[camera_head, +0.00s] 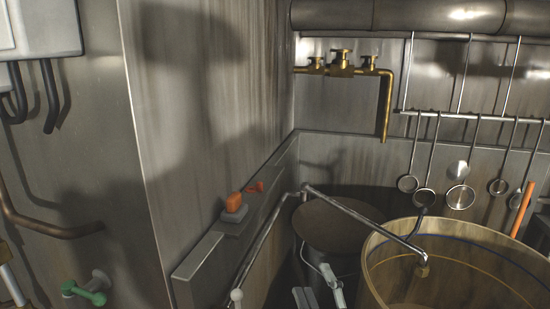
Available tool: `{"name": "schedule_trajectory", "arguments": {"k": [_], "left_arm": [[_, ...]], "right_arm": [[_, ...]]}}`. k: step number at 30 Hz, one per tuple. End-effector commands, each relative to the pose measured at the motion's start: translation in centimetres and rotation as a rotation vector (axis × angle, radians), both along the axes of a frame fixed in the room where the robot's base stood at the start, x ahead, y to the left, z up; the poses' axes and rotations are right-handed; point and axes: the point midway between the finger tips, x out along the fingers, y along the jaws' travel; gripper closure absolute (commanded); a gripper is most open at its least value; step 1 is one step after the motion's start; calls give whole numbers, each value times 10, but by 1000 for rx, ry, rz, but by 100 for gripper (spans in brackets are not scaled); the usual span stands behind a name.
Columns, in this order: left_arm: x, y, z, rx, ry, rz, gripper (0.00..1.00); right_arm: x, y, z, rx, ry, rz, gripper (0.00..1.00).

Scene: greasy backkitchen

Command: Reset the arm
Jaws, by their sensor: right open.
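My right gripper (319,287) shows at the bottom edge, a little right of the middle. Its two pale grey fingers stand apart, with nothing seen between them. It is in front of the dark round drum and left of the large tan pot. Most of my right arm is out of the picture. My left gripper is not in view.
A large tan pot (378,259) stands at the lower right, with a metal pipe (365,219) reaching over it. A dark drum (335,222) stands behind. A narrow ledge (200,258) carries an orange-and-grey item (235,207). Ladles (426,185) hang right; brass taps (341,65) are on the back wall.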

Motion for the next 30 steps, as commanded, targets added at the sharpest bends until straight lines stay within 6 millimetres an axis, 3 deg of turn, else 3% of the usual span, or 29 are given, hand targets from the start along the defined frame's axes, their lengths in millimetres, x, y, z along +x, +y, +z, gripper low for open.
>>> {"name": "schedule_trajectory", "arguments": {"k": [1,3,6,9,15,24,30], "left_arm": [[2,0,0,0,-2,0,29],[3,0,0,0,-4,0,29],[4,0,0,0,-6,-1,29],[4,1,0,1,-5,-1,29],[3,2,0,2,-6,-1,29],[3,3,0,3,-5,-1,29],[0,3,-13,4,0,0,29]], "right_arm": [[-4,-28,-27,107,144,-88,44],[-16,-62,-68,238,342,-203,44],[-49,-97,-126,392,615,-347,44],[-91,-117,-173,503,849,-459,44],[-168,-128,-225,626,1179,-598,44],[-267,-125,-255,713,1540,-727,44],[-250,-123,-322,699,1547,-731,44]]}}
